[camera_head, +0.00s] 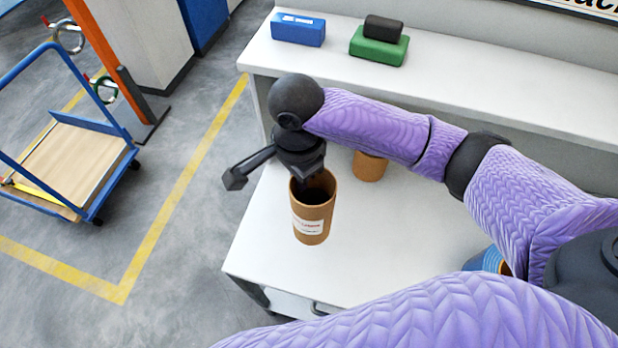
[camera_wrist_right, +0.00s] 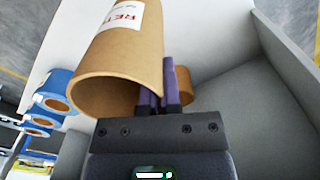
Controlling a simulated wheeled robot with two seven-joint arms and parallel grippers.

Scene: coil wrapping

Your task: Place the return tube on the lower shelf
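The return tube (camera_head: 309,226) is a brown cardboard tube with a white label, roughly upright at the left part of the white table in the head view. I cannot tell whether its bottom touches the table. My right gripper (camera_head: 308,180) is at its upper rim. In the right wrist view, the gripper's fingers (camera_wrist_right: 160,88) pinch the wall of the return tube (camera_wrist_right: 120,62), one finger inside the opening. Its red lettering starts "RET". A lower shelf (camera_head: 290,303) shows partly under the tabletop. My left gripper is out of view.
Another brown tube (camera_head: 368,166) stands behind, partly covered by my right arm. A blue roll (camera_head: 487,260) is at the right. The raised back shelf (camera_head: 470,66) holds a blue box (camera_head: 298,30) and a green box (camera_head: 378,48). A cart (camera_head: 75,165) stands left on the floor.

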